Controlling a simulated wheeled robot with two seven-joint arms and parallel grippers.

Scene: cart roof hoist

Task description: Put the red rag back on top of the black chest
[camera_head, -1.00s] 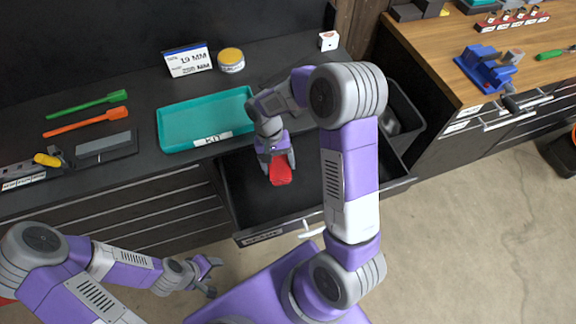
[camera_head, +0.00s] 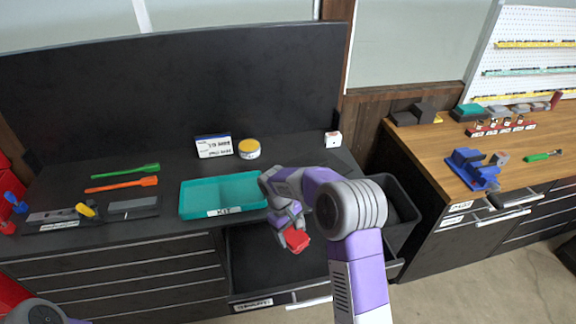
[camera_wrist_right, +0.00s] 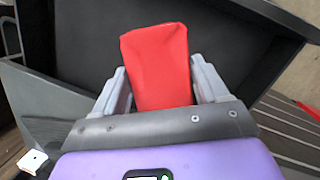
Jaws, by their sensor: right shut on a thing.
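The red rag (camera_head: 297,242) is between the fingers of my right gripper (camera_head: 292,236), which is shut on it. In the right wrist view the rag (camera_wrist_right: 156,65) sticks out past the fingertips of the gripper (camera_wrist_right: 160,85). Rag and gripper are over the open drawer (camera_head: 250,262) of the black chest (camera_head: 110,262). The chest's black top (camera_head: 165,215) carries several things and has bare patches. Of my left arm, only a piece shows at the bottom left; its gripper is out of the head view.
On the chest top are a teal KIT tray (camera_head: 203,198), a yellow-lidded tin (camera_head: 249,148), a sign (camera_head: 214,146), a white cube (camera_head: 333,139), and green (camera_head: 125,170) and orange (camera_head: 122,184) tools. A black bin (camera_head: 400,205) stands at right, beside the wooden bench (camera_head: 440,157).

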